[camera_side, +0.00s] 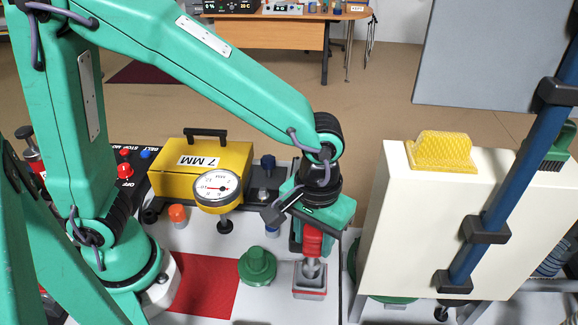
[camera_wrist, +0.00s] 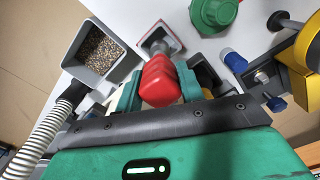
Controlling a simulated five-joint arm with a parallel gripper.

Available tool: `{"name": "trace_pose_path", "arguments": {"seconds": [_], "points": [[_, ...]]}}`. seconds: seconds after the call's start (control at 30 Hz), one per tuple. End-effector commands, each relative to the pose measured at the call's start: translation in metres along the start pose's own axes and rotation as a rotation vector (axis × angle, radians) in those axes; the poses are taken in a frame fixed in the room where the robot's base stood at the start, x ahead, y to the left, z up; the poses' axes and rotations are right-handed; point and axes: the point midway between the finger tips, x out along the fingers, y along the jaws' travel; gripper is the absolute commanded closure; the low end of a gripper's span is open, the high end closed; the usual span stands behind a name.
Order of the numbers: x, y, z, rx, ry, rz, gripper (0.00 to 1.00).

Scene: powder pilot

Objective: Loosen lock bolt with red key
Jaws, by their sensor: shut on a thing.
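My gripper (camera_side: 313,226) is shut on the red key (camera_side: 312,243), gripping its thick red handle. In the wrist view the red handle (camera_wrist: 160,82) lies between my green fingers. The key's grey shaft points down to a small grey holder (camera_side: 309,294) with a red edge, which also shows in the wrist view (camera_wrist: 171,45). I cannot tell whether the tip is still inside the holder. The yellow 7 MM unit (camera_side: 175,180) with a round dial gauge (camera_side: 217,188) stands to the left. I cannot tell for sure which part is the lock bolt.
A green knob (camera_side: 257,264) stands just left of the holder. A red mat (camera_side: 205,283) and an orange cap (camera_side: 178,213) lie farther left. A white cabinet (camera_side: 425,235) stands close on the right. In the wrist view a grey bin of granules (camera_wrist: 98,52) and a ribbed hose (camera_wrist: 42,140) are at left.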

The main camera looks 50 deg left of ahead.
Motion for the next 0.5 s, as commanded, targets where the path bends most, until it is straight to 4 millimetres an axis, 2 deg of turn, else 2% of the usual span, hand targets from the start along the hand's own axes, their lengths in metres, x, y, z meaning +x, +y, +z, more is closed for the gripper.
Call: {"name": "trace_pose_path", "arguments": {"seconds": [0.27, 0.5], "points": [[-0.002, -0.010, -0.006, -0.003, 0.001, 0.001, 0.93], [-0.005, -0.033, -0.020, -0.005, 0.001, 0.001, 0.93]]}}
